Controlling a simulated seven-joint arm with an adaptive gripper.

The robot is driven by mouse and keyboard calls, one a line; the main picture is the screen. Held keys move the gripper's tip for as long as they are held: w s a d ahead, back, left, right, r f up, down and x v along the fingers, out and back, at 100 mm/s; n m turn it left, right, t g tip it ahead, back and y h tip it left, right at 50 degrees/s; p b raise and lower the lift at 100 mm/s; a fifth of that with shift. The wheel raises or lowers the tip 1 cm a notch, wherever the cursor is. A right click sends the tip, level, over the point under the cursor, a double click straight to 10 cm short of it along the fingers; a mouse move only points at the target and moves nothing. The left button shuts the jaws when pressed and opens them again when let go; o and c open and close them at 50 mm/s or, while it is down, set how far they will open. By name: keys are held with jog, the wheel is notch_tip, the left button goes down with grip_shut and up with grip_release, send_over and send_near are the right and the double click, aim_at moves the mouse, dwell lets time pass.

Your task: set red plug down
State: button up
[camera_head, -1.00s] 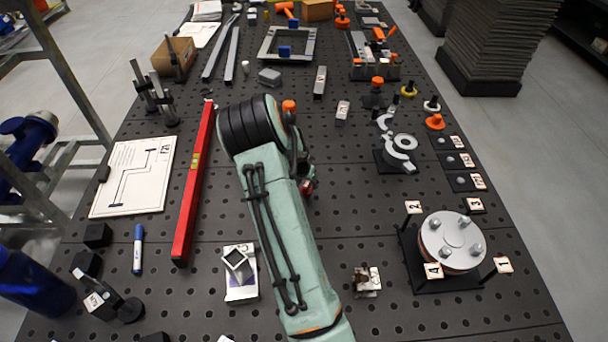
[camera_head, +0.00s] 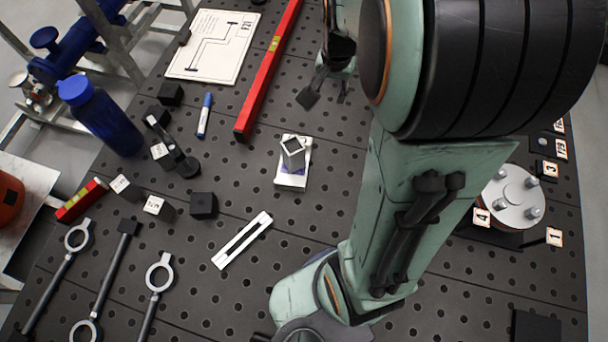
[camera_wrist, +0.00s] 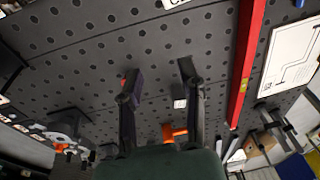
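My gripper (camera_head: 325,97) hangs over the dark perforated table, right of the long red level, in the head view. In the wrist view my gripper (camera_wrist: 158,78) has its two dark fingers well apart, with bare table visible between the tips. I see no whole red plug in either view now. A small red patch shows at the left fingertip in the wrist view; I cannot tell whether it belongs to a plug. My own arm hides much of the table's right side in the head view.
The red level (camera_head: 268,72) lies left of my gripper, beside a white drawing board (camera_head: 213,45). A hollow square block on a white plate (camera_head: 292,182) stands nearer. A round metal disc with pins (camera_head: 512,200) sits right, partly behind my arm.

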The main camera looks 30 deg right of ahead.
jog(key=s+a+r+n+g+y, duration=0.1)
jog(key=s+a+r+n, duration=0.3)
jog(key=s+a+n, duration=0.6)
jog(key=s+a+g, duration=0.1)
jog(key=s+a, duration=0.4)
jog(key=s, duration=0.1)
jog(key=shift+s+y, duration=0.3)
jog(key=shift+s, duration=0.1)
jog(key=shift+r, duration=0.1)
